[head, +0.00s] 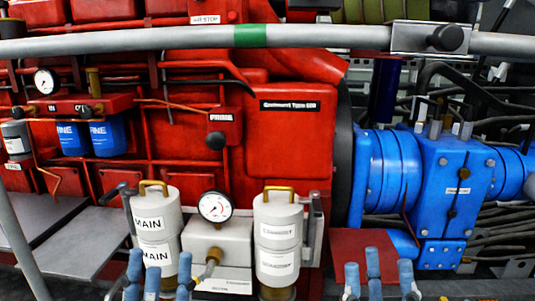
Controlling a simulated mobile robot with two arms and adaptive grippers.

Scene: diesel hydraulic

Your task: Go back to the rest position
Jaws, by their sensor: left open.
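My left gripper (158,272) shows at the bottom edge, left of centre. Its blue fingers point up and stand apart, open, with nothing seen between them. It overlaps the lower part of the white canister marked MAIN (156,215) in the picture. My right gripper (380,272) shows at the bottom edge, right of centre. Its blue fingers also stand apart, open and seemingly empty, in front of the red plate (362,243) and the blue machine part. The palms and arms are mostly cut off by the lower edge.
A grey rail (150,40) with a green band crosses the top. Behind stand the red engine (289,135) and blue hydraulic unit (440,180). A pressure gauge (215,206) and second white canister (278,240) stand between the grippers. Grey steps (75,245) lie left.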

